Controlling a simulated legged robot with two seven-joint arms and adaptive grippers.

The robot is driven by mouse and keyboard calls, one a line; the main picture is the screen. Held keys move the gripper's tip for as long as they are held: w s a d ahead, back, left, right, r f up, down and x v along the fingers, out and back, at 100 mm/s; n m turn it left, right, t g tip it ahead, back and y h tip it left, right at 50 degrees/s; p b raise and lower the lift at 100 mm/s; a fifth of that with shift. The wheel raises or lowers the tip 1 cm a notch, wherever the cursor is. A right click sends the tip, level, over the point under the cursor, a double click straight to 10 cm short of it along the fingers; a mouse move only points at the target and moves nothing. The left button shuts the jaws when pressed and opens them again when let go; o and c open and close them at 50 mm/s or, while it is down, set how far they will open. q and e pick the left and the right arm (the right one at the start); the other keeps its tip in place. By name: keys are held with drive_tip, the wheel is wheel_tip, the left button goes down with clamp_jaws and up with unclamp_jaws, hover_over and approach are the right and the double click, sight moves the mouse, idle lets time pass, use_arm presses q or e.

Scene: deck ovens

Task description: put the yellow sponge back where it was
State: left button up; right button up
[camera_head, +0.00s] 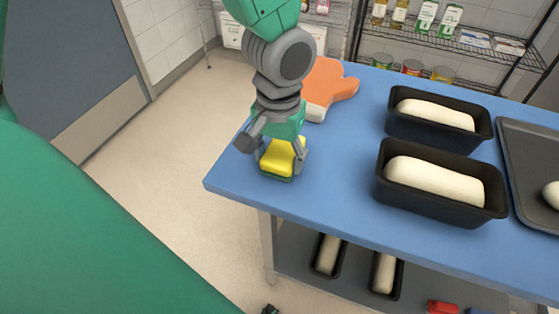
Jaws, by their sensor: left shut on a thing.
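The yellow sponge (277,161), with a dark green underside, is at the left end of the blue table (330,190), near its front left corner. My left gripper (282,160) points down from above and is shut on the sponge, with a finger on each side. The sponge's underside is at or just above the tabletop; I cannot tell whether it touches. My right gripper does not show.
An orange oven mitt (332,82) lies just behind the gripper. Two black loaf pans (384,192) with dough and a dark tray (515,150) stand to the right. More pans sit on the lower shelf (300,270). A wire rack (480,45) stands behind.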

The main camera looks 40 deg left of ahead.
sight(280, 158)
use_arm(q)
drive_tip(key=shift+f, duration=0.5)
drive_tip(key=shift+c, duration=0.5)
drive_tip(key=shift+d+r, duration=0.1)
drive_tip(key=shift+d, duration=0.05)
drive_tip(key=shift+c, duration=0.5)
drive_tip(key=o, duration=1.2)
drive_tip(key=shift+r, duration=0.15)
wheel_tip(280, 158, up, 12)
drive_tip(key=p, duration=0.3)
